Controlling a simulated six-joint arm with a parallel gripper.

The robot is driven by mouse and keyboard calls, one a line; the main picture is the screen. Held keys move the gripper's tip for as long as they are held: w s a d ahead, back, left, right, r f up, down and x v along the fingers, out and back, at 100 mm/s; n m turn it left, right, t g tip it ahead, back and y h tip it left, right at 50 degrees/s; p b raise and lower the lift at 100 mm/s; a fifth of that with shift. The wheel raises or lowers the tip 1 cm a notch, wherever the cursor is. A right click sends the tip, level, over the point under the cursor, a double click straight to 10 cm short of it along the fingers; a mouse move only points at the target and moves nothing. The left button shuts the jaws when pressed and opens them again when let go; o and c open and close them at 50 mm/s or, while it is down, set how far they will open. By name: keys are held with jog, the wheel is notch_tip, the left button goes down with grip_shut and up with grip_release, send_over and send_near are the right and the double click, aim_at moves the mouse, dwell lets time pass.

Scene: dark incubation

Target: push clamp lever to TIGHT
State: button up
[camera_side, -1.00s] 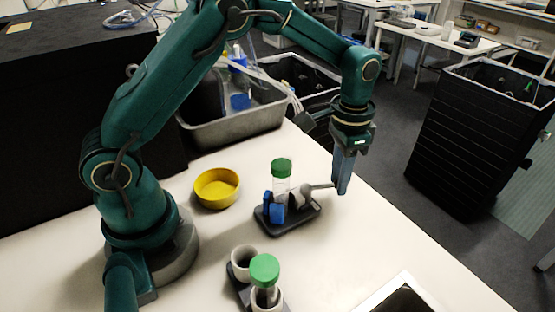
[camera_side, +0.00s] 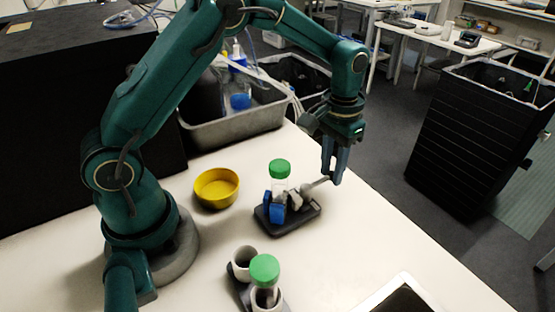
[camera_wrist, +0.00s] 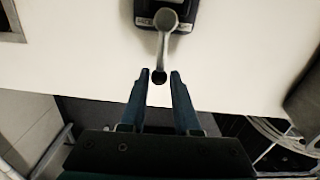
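The clamp (camera_side: 290,217) has a dark base on the white table and blue jaws (camera_side: 276,212) around a clear tube with a green cap (camera_side: 279,168). Its grey lever (camera_side: 316,186) points right and slightly up in the side view. In the wrist view the lever (camera_wrist: 164,45) comes down from the dark base at the top. My gripper (camera_side: 334,180) is at the lever's free end. Its fingers are apart in the wrist view (camera_wrist: 161,74), with the lever's dark-tipped end between them. I cannot tell whether either finger touches it. No TIGHT marking is readable.
A yellow bowl (camera_side: 217,188) stands left of the clamp. A holder (camera_side: 243,263) with another green-capped tube (camera_side: 264,272) is in front. A grey bin (camera_side: 236,127) with bottles stands behind.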

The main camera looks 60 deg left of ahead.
jog(key=shift+s+a+n, duration=0.1)
jog(key=shift+a+n, duration=0.6)
jog(key=shift+n, duration=0.5)
jog(key=shift+s+a+n, duration=0.15)
jog(key=shift+a+n, duration=0.15)
jog(key=shift+n, duration=0.2)
jog(key=shift+s+a+n, duration=0.1)
jog(key=shift+a+n, duration=0.2)
jog(key=shift+n, duration=0.4)
jog(key=shift+s+a+n, duration=0.4)
jog(key=shift+a+n, duration=0.15)
jog(key=shift+n, duration=0.65)
jog(key=shift+o, duration=1.4)
